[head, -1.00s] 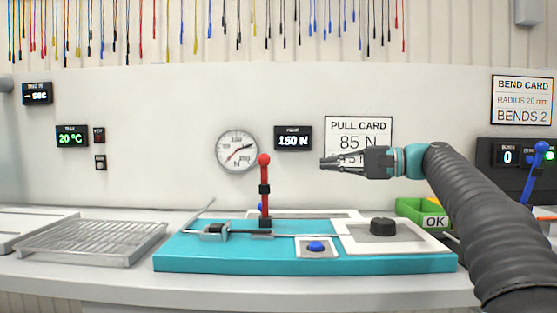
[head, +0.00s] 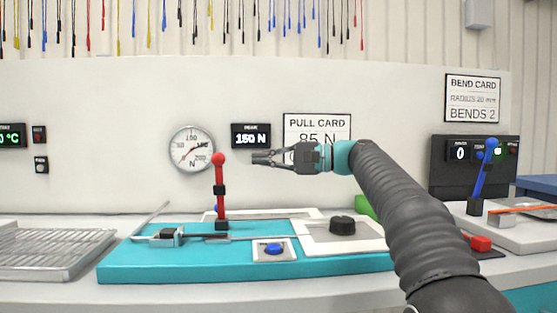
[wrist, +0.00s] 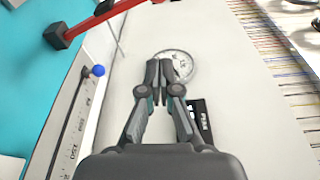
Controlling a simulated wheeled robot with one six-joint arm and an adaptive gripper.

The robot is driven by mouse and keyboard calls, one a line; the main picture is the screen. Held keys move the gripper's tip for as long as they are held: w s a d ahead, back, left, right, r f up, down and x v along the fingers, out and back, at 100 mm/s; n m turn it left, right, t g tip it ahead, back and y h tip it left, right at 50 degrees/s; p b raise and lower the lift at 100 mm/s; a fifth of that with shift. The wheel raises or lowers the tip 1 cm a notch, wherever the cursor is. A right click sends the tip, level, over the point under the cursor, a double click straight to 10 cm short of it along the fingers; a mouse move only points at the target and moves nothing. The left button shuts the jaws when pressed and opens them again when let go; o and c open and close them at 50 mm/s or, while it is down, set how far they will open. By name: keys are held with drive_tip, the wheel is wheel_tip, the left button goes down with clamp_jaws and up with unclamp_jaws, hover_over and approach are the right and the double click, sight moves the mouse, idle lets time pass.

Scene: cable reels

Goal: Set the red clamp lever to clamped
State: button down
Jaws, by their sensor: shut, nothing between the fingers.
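The red clamp lever (head: 220,190) stands upright on the teal base (head: 130,258), with a red ball on top and a black collar midway. It also shows at the top left of the wrist view (wrist: 95,20), its ball out of frame. My gripper (head: 257,157) is to the right of the ball at about its height in the head view, visibly apart from it. In the wrist view its fingertips (wrist: 159,66) are together and hold nothing.
A round gauge (head: 192,149), a PEAK display (head: 251,136) reading 150 N and a pull card (head: 317,125) are on the wall behind. A wire rack (head: 50,252) lies left.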

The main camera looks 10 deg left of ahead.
sight(220, 188)
drive_tip(key=s+a+b, duration=0.1)
drive_tip(key=s+a, duration=0.2)
drive_tip(key=a, duration=0.2)
drive_tip(key=shift+s, duration=0.4)
drive_tip(key=shift+a+r, duration=0.1)
